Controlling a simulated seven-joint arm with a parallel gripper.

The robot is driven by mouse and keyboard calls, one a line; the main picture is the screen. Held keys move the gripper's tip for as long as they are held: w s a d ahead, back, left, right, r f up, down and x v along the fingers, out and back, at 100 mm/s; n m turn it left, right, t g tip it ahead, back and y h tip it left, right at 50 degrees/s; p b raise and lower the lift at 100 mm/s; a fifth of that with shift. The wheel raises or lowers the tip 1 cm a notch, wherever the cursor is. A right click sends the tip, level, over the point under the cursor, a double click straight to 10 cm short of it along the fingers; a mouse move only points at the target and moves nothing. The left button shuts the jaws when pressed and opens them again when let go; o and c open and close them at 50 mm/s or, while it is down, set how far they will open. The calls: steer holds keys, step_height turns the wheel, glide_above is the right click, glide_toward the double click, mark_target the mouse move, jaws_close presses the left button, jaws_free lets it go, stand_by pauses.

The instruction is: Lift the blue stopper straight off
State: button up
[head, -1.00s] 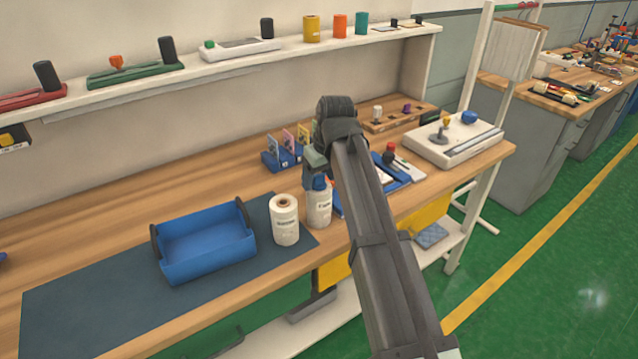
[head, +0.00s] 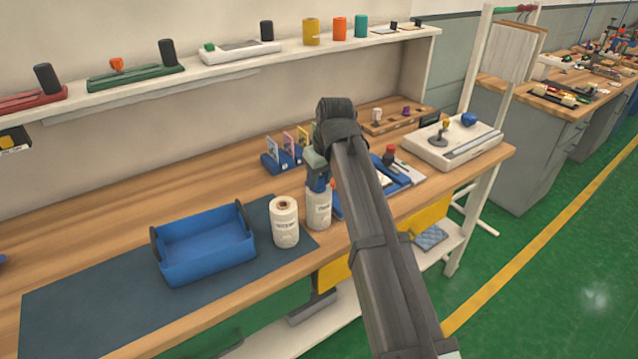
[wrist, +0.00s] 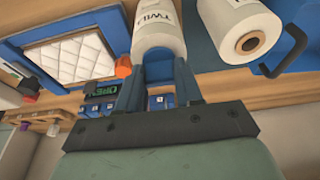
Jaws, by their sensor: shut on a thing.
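A white roll labelled TWILL (head: 319,209) stands upright at the right end of the dark mat, and it also shows in the wrist view (wrist: 160,32). My gripper (head: 318,183) is right above its top end, pointing down. In the wrist view my two blue fingers (wrist: 158,74) straddle the top end of the roll. They are shut on the blue stopper, which is mostly hidden between them. I see no clear gap between stopper and roll.
A second white roll (head: 285,222) with an open core stands close on the left. A blue tray (head: 205,270) lies farther left on the mat (head: 95,310). A blue frame with a white quilted pad (wrist: 75,50) and an orange knob (wrist: 123,67) are close by.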

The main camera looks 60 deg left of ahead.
mark_target(320, 178)
step_height(320, 178, up, 10)
steer(key=shift+f, duration=0.1)
stand_by(0.4)
steer(key=shift+s, duration=0.1)
